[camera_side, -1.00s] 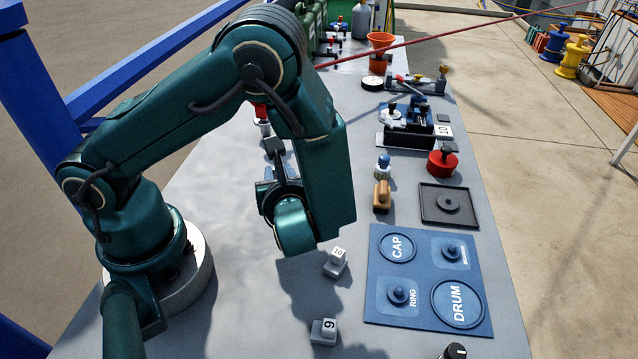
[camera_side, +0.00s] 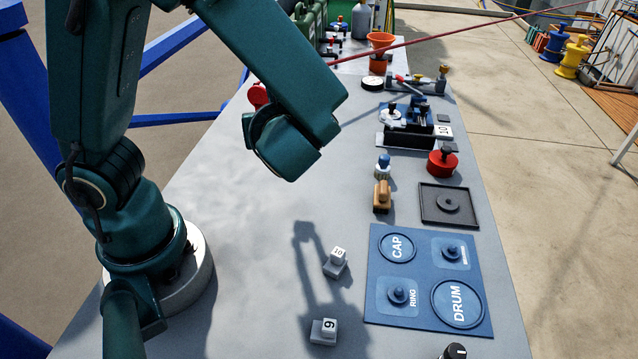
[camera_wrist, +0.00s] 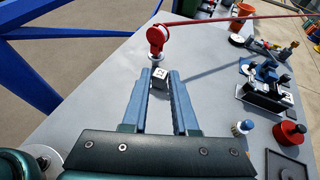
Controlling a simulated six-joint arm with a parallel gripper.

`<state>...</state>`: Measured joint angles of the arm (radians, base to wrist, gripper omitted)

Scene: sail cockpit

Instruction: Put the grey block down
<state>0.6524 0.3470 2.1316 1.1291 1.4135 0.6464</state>
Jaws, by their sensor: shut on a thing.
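In the wrist view my gripper (camera_wrist: 160,76) has its two blue fingers closed around a small grey block (camera_wrist: 160,84). The block sits between the fingertips, with dark marks on the face towards the camera. Grey bench shows around it, and I cannot tell the gap beneath it. In the side view my wrist housing hides the fingers and the held block.
Two small numbered blocks, marked 10 (camera_side: 336,260) and 9 (camera_side: 324,331), stand on the bench (camera_side: 240,260). A blue board (camera_side: 425,285), a dark tray (camera_side: 440,216) and a wooden-handled stamp (camera_side: 382,197) lie right. A red round-headed fitting (camera_wrist: 158,38) stands beyond the fingertips.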

